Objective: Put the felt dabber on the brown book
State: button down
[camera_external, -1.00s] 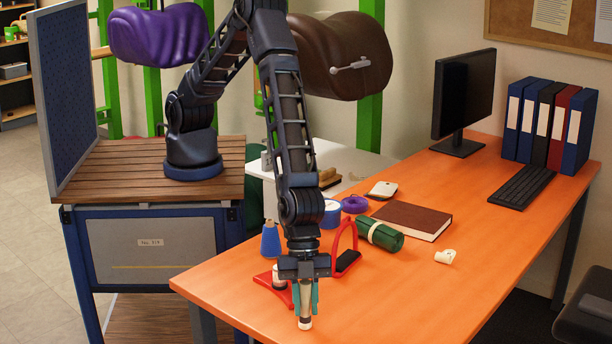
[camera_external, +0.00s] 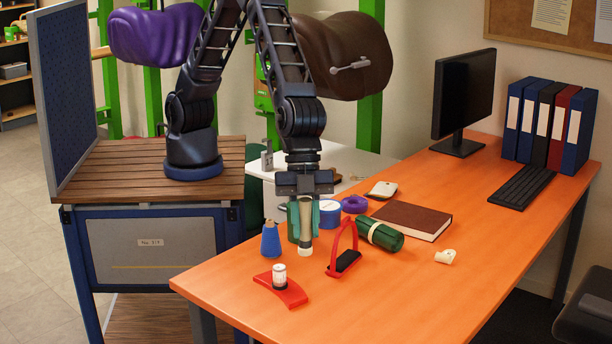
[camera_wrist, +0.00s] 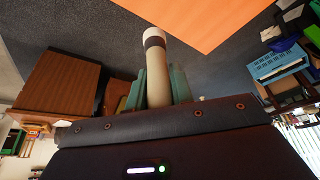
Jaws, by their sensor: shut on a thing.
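My gripper (camera_external: 305,222) is shut on the felt dabber (camera_external: 306,238), a cream cylinder with a dark band near its lower end. The dabber hangs upright above the orange table, beside the blue thread cone. In the wrist view the dabber (camera_wrist: 154,65) sticks out between the green fingers (camera_wrist: 158,88). The brown book (camera_external: 412,220) lies flat on the table to the right of the gripper, with nothing on it.
A green roll (camera_external: 380,234) lies against the near side of the book. A red stirrup (camera_external: 343,252) stands between gripper and roll. A blue cone (camera_external: 271,240), a red stand with a white jar (camera_external: 279,277), blue tape (camera_external: 330,213) and a purple ring (camera_external: 354,204) are nearby.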

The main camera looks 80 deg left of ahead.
jog(key=shift+r, duration=0.35)
jog(key=shift+w+a, duration=0.1)
jog(key=shift+w, duration=0.1)
jog(key=w+a+n+t, duration=0.2)
jog(key=w+a+n, duration=0.3)
jog(key=w+a, duration=0.75)
jog(key=n+t+y, duration=0.3)
jog(key=n+y, duration=0.2)
jog(key=n, duration=0.8)
send_over(414, 215)
notch_tip(414, 215, down, 17)
jog(key=shift+d+r, duration=0.1)
jog(key=shift+r, duration=0.05)
jog(key=shift+g, duration=0.3)
